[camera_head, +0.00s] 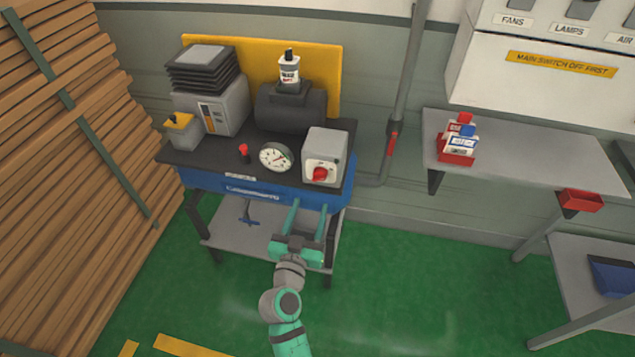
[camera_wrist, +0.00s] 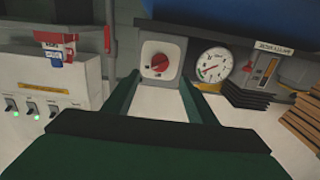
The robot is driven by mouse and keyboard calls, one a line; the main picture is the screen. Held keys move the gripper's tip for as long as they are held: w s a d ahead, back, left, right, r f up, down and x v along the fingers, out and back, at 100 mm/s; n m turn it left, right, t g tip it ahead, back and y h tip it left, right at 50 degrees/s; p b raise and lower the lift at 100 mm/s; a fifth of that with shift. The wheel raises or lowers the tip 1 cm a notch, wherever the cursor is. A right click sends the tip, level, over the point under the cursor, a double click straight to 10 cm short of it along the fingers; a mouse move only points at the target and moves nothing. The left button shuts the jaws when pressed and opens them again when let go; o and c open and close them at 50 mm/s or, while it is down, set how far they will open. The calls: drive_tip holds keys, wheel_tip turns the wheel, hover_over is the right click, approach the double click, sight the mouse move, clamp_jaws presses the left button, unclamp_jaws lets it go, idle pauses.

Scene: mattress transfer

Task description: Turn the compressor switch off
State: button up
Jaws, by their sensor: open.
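The compressor switch (camera_head: 325,147) is a grey box with a white face and a red rotary knob (camera_head: 320,174), at the right front of the compressor bench. In the wrist view the red knob (camera_wrist: 159,63) shows straight ahead between my fingers, its pointer slanted; its markings are too small to read. My gripper (camera_head: 310,203) is open and empty, in front of the bench and below the switch box, fingers pointing toward it. The fingers look apart from the knob. The green fingers also frame the switch in the wrist view (camera_wrist: 157,88).
A round gauge (camera_head: 276,157) sits just left of the switch, with a small red knob (camera_head: 244,150) beyond it. A black tank (camera_head: 290,108) stands behind. A grey pipe (camera_head: 402,90) runs up at the right. Stacked planks (camera_head: 70,180) fill the left. Green floor is clear at lower right.

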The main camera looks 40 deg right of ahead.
sight(318, 180)
drive_tip(key=x, duration=0.9)
drive_tip(key=shift+w+d, duration=0.15)
drive_tip(key=shift+w, duration=0.15)
drive_tip(key=shift+w+d, duration=0.1)
drive_tip(key=shift+d, duration=0.45)
drive_tip(key=shift+a, duration=0.15)
drive_tip(key=c, duration=1.1)
